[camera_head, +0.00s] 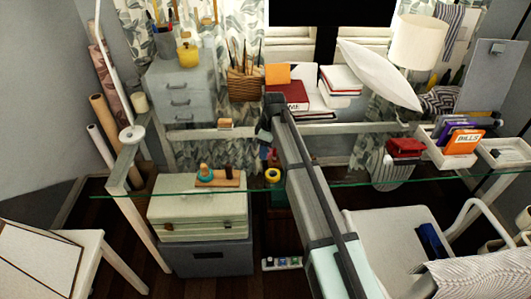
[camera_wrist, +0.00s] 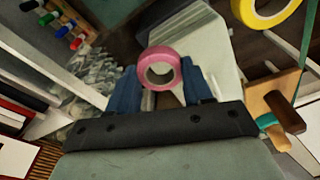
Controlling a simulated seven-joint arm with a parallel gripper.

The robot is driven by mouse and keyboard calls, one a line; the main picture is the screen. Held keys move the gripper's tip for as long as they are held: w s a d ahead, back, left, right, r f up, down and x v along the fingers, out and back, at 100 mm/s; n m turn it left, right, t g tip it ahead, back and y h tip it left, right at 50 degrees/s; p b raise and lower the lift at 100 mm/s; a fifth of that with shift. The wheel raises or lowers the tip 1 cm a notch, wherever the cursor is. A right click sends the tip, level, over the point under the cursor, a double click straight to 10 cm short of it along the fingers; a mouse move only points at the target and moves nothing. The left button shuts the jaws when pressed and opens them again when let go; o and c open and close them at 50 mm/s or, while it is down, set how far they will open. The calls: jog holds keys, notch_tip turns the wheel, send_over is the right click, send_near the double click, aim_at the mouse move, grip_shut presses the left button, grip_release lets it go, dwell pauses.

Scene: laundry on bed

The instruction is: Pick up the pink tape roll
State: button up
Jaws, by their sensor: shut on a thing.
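The pink tape roll (camera_wrist: 160,53) shows in the wrist view, upright between the two blue fingers of my gripper (camera_wrist: 162,78), with its open hole facing the camera. My gripper is shut on it, one finger at each side. In the head view my gripper (camera_head: 267,148) is at the far end of my arm, above the glass desk top. The pink roll is mostly hidden there by my gripper and arm.
A yellow tape roll (camera_head: 272,176) lies near the glass edge, below my gripper. A wooden holder with a teal item (camera_head: 218,178) is to its left. Books (camera_head: 291,95) and a wicker basket (camera_head: 245,86) stand behind. A red item (camera_head: 405,147) and white trays (camera_head: 505,152) are at right.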

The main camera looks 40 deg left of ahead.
notch_tip(320, 180, up, 9)
notch_tip(320, 180, up, 3)
jog(key=n, duration=0.6)
send_over(228, 166)
jog(key=shift+w+a+r+g, duration=0.1)
jog(key=shift+w+a+g, duration=0.1)
jog(key=shift+g, duration=0.1)
jog(key=n, duration=0.3)
jog(key=shift+s+d+h, duration=0.15)
jog(key=shift+d+h, duration=0.05)
jog(key=shift+h, duration=0.1)
jog(key=shift+f, duration=0.3)
jog(key=shift+f, duration=3.3)
